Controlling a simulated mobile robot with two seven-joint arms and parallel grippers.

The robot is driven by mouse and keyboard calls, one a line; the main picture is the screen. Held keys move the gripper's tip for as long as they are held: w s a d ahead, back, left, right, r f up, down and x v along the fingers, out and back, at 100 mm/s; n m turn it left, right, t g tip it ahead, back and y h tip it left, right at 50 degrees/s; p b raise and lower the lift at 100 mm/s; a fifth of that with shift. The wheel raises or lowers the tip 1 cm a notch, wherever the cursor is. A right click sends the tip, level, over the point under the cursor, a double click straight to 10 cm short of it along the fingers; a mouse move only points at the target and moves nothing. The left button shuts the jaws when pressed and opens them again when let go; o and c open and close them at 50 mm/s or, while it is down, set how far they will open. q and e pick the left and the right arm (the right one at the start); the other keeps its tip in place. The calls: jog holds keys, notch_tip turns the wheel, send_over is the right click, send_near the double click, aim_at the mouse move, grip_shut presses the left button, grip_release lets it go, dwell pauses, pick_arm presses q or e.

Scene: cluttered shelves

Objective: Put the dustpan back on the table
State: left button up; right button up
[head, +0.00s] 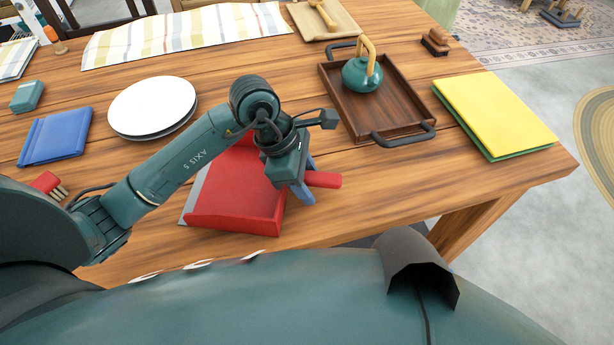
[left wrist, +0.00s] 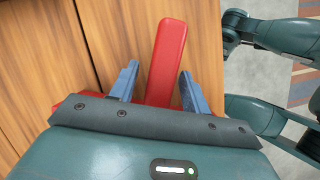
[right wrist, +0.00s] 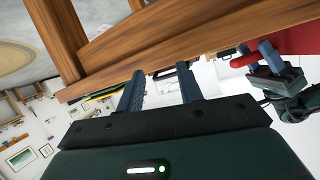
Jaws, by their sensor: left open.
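The red dustpan (head: 235,200) lies on the wooden table (head: 360,195) close to its front edge, its handle (head: 323,180) pointing right. My left gripper (head: 303,185) is over the handle. In the left wrist view the red handle (left wrist: 167,60) lies between the two blue fingers of the open left gripper (left wrist: 158,75), with gaps on both sides. My right gripper (right wrist: 160,78) is open and empty, below the table's edge in its own view. Part of the red dustpan (right wrist: 295,37) and my left gripper (right wrist: 268,68) also show there.
A brown tray (head: 405,118) with a teal teapot (head: 361,74) stands behind right, and a yellow book (head: 495,110) lies further right. The front right tabletop is clear.

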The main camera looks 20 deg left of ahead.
pick_arm(q)
jog(key=shift+r, duration=0.15)
jog(key=v, duration=1.2)
jog(key=shift+p, duration=0.4)
pick_arm(e)
jog(key=shift+w+a+f, duration=0.1)
jog(key=shift+w+a, duration=0.05)
jog(key=shift+a, duration=0.1)
